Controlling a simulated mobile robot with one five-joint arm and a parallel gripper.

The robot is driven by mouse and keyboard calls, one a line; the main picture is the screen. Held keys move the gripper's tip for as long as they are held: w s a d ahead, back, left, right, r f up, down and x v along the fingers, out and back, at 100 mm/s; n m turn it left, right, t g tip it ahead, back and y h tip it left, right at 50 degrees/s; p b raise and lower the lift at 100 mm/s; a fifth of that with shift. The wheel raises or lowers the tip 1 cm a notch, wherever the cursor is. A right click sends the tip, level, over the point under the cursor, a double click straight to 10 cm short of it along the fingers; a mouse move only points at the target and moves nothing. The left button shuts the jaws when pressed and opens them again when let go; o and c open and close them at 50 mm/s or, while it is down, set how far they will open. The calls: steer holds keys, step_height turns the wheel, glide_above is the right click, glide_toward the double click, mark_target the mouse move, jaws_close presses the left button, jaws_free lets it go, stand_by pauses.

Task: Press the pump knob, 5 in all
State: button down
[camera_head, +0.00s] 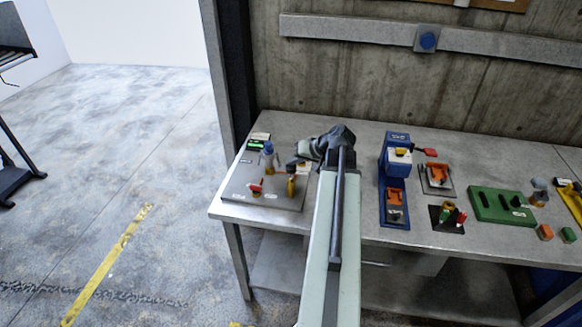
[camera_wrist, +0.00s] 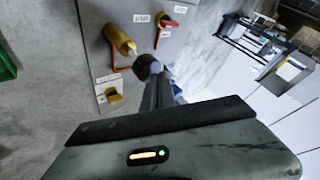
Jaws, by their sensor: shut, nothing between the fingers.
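A control plate (camera_head: 272,203) lies on the left end of the bench and also shows in the wrist view (camera_wrist: 150,12). A blue-topped grey post (camera_head: 268,148) stands at its back; I take it for the pump knob, but no readable label confirms this. In the wrist view only a bluish bit (camera_wrist: 178,90) shows behind my fingers. My gripper (camera_head: 293,162) is shut and empty above the plate, to the right of the post. In the wrist view its dark fingertips (camera_wrist: 148,67) appear over the plate; contact cannot be told.
The plate also carries a red switch (camera_head: 255,187), a yellow upright cylinder (camera_wrist: 119,40), a yellow knob (camera_wrist: 112,95) and a green display (camera_head: 256,145). A blue press-like device (camera_head: 396,165) and a green block (camera_head: 500,205) stand to the right. A concrete wall backs the bench.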

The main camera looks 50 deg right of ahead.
steer(key=shift+f+b, duration=1.6)
steer(key=shift+f, duration=0.05)
stand_by(1.0)
stand_by(0.3)
steer(key=shift+r+p, duration=2.35)
step_height(320, 180, up, 5)
steer(key=p, duration=0.5)
stand_by(1.1)
step_height(320, 180, up, 4)
steer(key=p, duration=0.4)
glide_above(293, 167)
steer(key=shift+f, duration=0.2)
